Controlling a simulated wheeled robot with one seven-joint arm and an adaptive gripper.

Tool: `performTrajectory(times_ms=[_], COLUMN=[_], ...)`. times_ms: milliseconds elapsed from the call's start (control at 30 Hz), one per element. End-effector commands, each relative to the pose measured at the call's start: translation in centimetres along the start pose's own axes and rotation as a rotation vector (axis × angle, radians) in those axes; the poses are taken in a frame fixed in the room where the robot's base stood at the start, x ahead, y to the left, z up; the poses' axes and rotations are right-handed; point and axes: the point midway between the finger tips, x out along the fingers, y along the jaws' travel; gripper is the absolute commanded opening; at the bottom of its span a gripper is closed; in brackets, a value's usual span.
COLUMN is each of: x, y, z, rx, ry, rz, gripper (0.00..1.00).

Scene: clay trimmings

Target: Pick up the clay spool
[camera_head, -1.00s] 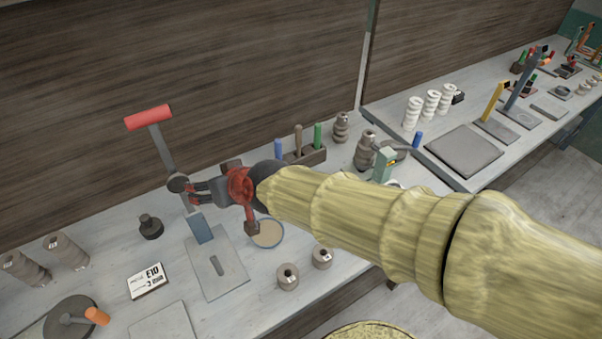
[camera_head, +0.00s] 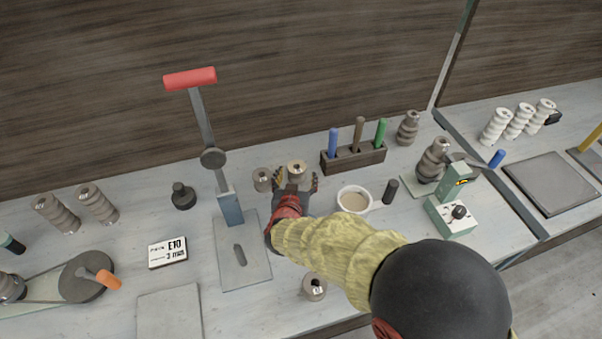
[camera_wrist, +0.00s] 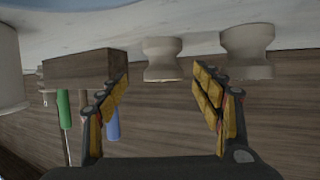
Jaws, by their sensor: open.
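Two small clay spools stand upright side by side at my gripper. The right spool (camera_head: 297,167) shows just beyond my open gripper (camera_head: 298,183); the left spool (camera_head: 262,180) is beside it. In the wrist view, which is upside down, one spool (camera_wrist: 162,58) appears between the open fingers of my gripper (camera_wrist: 165,85), farther out and with nothing held. The other spool (camera_wrist: 247,45) is partly behind the right finger. A third small spool (camera_head: 314,287) stands near the front edge, below my arm. Whether the fingers touch a spool cannot be told.
A dark wooden tool rack (camera_head: 353,157) stands close to the right of the spools. A cup (camera_head: 356,201) is at the right of my gripper. A lever press (camera_head: 231,208) with a red handle stands at the left. The wooden wall is close behind.

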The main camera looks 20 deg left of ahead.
Motion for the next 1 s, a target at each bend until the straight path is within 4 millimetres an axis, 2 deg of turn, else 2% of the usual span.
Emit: performTrajectory(times_ms=[300,400,667,1000], x=[4.2,5.0,5.2,5.2], y=[-0.4,-0.4,-0.4,-0.4], z=[0.3,0.2,0.0,0.0], rx=[0.001,0.0,-0.001,-0.001], ry=[-0.001,0.0,-0.001,-0.001], rz=[0.0,0.0,-0.001,-0.001], gripper=[0.66,0.66,0.66,0.48])
